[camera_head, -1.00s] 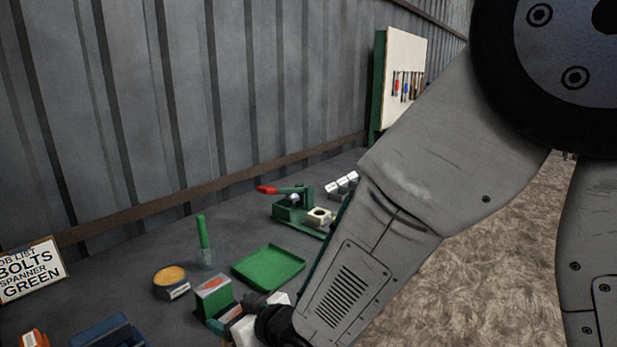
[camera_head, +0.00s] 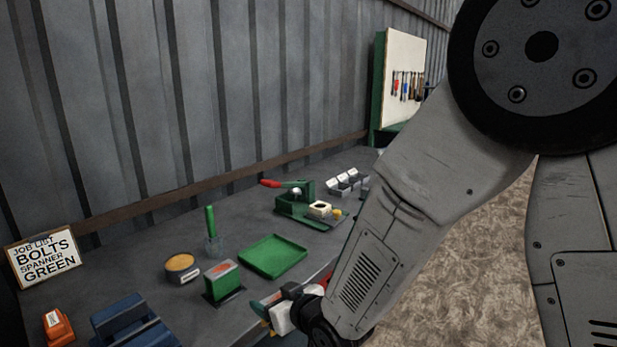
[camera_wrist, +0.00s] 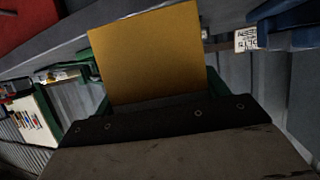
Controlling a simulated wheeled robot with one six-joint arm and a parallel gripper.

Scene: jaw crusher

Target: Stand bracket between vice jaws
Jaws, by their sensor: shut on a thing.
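The bracket (camera_wrist: 150,55) shows in the wrist view as a flat, gold-brown plate standing out from between my fingers. My gripper (camera_wrist: 155,100) is shut on it, with green finger parts at both sides of the plate. In the head view my gripper (camera_head: 275,312) is at the bench's front edge, partly behind my own arm, and I cannot make out the bracket there. A blue block-like thing, probably the vice (camera_head: 128,322), is at the lower left, well left of my gripper. It also seems to show in the wrist view (camera_wrist: 290,25). Its jaw gap is not clear.
A green block (camera_head: 222,284) stands left of my gripper. Behind are a green tray (camera_head: 272,257), a round tin (camera_head: 181,266), a green-handled item in a cup (camera_head: 212,232) and a red-handled green press (camera_head: 300,203). An orange item (camera_head: 57,327) and a sign (camera_head: 44,256) are at left.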

